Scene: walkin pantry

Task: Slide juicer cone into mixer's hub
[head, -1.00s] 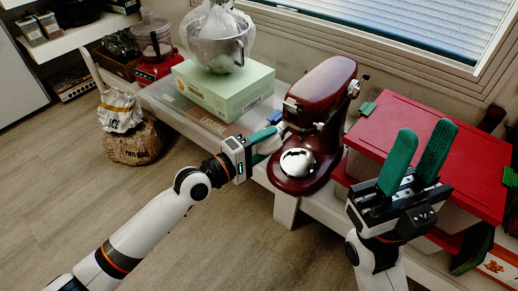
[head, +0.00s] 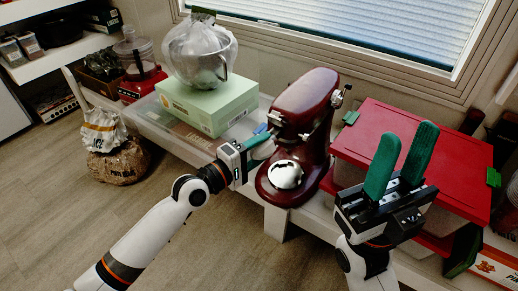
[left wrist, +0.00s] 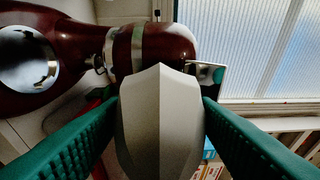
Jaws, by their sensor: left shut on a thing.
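The dark red stand mixer (head: 305,105) stands upright on the low shelf in the head view, its silver-trimmed head end facing left. In the left wrist view the mixer (left wrist: 85,38) fills the upper left. My left gripper (head: 263,145) is beside the left end of the mixer head. It is shut on the pale grey, ridged juicer cone (left wrist: 160,115), which sits between the green fingers in the wrist view. The cone is in front of the mixer head there, and I cannot tell whether they touch. The hub opening is not clear. My right gripper (head: 408,138) is open and empty, fingers pointing up.
A pale green box (head: 208,103) with a bagged metal bowl (head: 200,62) on it stands left of the mixer. Red-lidded bins (head: 455,165) stand to the right, close to my right gripper. Bags (head: 115,162) sit on the floor at left.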

